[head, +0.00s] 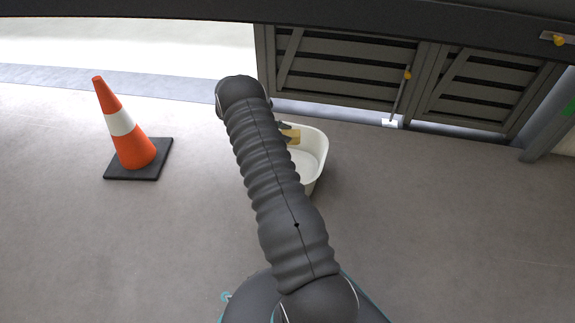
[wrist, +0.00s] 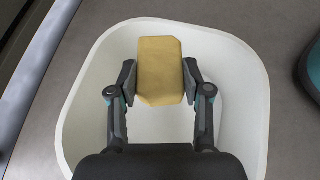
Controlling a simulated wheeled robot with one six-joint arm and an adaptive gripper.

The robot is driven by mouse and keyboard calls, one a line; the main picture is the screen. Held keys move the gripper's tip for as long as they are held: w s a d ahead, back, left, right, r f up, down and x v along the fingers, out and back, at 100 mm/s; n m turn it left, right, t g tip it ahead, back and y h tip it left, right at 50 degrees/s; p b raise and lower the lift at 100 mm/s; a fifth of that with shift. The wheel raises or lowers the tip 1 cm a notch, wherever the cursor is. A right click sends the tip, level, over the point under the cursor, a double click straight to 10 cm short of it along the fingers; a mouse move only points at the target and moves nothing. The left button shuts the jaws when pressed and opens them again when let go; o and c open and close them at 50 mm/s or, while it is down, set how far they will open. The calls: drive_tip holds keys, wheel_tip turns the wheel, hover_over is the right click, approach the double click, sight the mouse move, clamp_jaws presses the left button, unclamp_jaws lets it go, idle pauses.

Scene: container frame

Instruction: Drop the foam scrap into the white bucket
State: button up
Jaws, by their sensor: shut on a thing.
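The foam scrap (wrist: 160,72) is a tan-yellow block with cut corners. My gripper (wrist: 160,82) is shut on it, with one finger pad against each side. In the wrist view the scrap shows over the inside of the white bucket (wrist: 82,110), within its rim. In the head view the bucket (head: 318,160) stands on the floor just right of my arm, which hides its left part. A small part of the scrap (head: 292,136) and a dark finger of my gripper show above the bucket. The gap between scrap and bucket bottom cannot be judged.
An orange and white traffic cone (head: 129,140) on a black base stands to the left of my arm. Dark slatted panels (head: 345,68) stand behind the bucket. A grey-green post (head: 555,135) is at the far right. The floor (head: 430,220) on the right is clear.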

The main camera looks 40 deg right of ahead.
drive_tip(key=o, duration=0.8)
drive_tip(key=v, duration=1.2)
